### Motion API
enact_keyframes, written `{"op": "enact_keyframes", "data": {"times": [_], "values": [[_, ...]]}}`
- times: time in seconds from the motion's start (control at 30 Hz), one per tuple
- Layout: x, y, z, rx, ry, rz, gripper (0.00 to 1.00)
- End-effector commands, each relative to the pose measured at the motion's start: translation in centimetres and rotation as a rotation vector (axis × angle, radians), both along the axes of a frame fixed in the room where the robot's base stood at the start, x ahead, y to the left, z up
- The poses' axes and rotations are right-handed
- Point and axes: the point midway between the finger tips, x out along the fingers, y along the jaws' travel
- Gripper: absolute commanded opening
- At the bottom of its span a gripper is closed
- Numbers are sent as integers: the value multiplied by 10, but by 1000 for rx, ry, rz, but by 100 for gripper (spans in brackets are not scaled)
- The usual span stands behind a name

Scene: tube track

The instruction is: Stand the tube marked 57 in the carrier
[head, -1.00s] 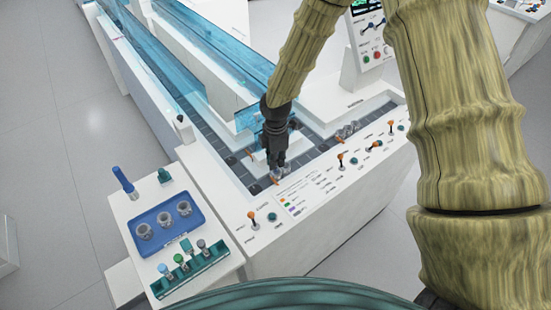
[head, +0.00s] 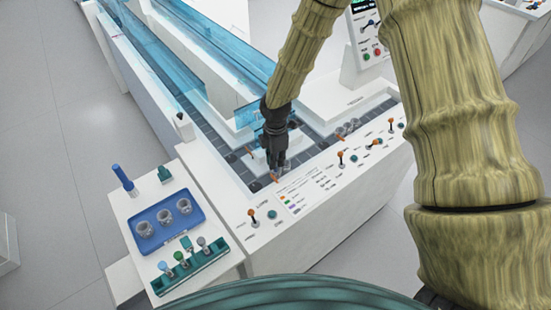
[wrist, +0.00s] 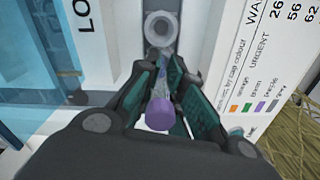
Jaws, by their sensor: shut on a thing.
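My gripper (head: 276,166) is over the dark track channel near its front corner, beside the white control panel. In the wrist view my gripper (wrist: 160,88) is shut on a clear tube with a purple cap (wrist: 159,114). Its number cannot be read. A grey round carrier (wrist: 160,27) with a hole in its top sits in the channel beyond the fingertips, and the tube appears apart from it. In the head view my gripper hides most of the tube.
A side table holds a blue tray (head: 148,245) with three grey carriers and a teal rack (head: 196,266) with several capped tubes. A blue post (head: 123,178) stands at its back. Orange levers (head: 252,214) rise from the panel. Clear blue covers (head: 170,60) flank the far track.

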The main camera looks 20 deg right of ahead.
Motion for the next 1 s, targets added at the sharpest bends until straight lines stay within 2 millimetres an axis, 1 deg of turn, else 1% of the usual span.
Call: {"op": "enact_keyframes", "data": {"times": [0.27, 0.3, 0.4, 1.0], "values": [[0, 0, -1, 0, 0, 0, 0], [0, 0, -1, 0, 0, 0, 17], [0, 0, -1, 0, 0, 0, 35], [0, 0, 0, 0, 0, 0, 35]]}}
